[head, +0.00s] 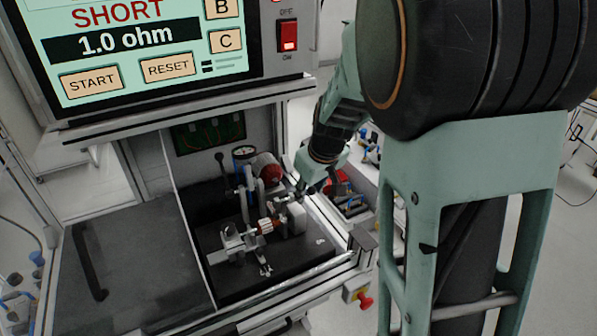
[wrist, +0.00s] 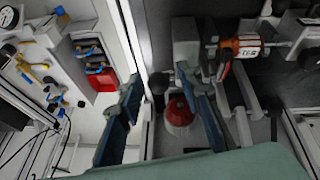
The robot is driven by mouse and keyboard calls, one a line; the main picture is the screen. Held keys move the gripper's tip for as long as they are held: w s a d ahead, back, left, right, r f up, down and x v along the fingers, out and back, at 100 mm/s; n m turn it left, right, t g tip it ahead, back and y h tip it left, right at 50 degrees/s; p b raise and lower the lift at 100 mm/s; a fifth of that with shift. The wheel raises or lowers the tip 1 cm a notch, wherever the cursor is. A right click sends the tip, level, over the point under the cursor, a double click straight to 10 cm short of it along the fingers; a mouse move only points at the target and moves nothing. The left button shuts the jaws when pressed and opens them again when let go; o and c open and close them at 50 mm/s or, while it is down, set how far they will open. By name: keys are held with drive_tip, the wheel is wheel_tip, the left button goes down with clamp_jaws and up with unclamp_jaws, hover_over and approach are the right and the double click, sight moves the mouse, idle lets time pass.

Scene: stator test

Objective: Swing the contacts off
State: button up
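An orange-red part with a white label, apparently the stator, (wrist: 237,47) is held in the grey test fixture; it also shows in the head view (head: 265,226). Pale grey arms (wrist: 240,95), which may be the contacts, lie beside it; whether they touch it I cannot tell. A grey block (head: 292,219) stands at its right end. My gripper (head: 304,187) is at the fixture's back right. In the wrist view my gripper (wrist: 161,82) has its two blue-grey fingers wide apart, with nothing clearly held. The right finger is close to the grey arms and hides part of them.
The tester screen (head: 120,45) reads SHORT, 1.0 ohm, and overhangs the fixture. A red switch (head: 288,36) is beside it. A red round part (head: 267,166) and a gauge (head: 244,152) stand behind the stator. Bins (wrist: 100,70) are outside the cabinet.

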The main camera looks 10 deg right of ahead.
drive_tip(key=shift+w+f, duration=0.2)
drive_tip(key=shift+f, duration=0.25)
clamp_jaws()
